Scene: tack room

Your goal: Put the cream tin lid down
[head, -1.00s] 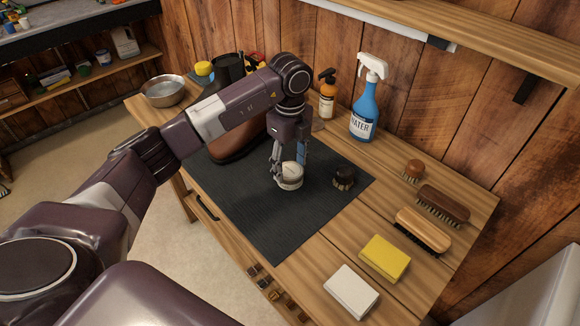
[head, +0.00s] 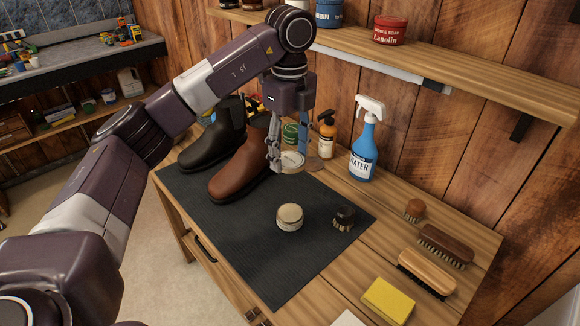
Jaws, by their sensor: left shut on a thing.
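My left gripper (head: 292,162) is shut on the cream tin lid (head: 291,160), a round pale disc between its fingertips. It holds the lid above the far side of the dark mat, near the brown boot and behind the tin. The cream tin (head: 289,217), round with a pale top and a light label, stands upright on the mat, apart from the gripper. My right gripper is not in view.
A brown boot (head: 240,165) and a black boot (head: 214,140) stand left of the gripper. A small dark round brush (head: 344,217) is right of the tin. A blue spray bottle (head: 364,145) and amber pump bottle (head: 327,136) stand behind. The near mat (head: 270,270) is clear.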

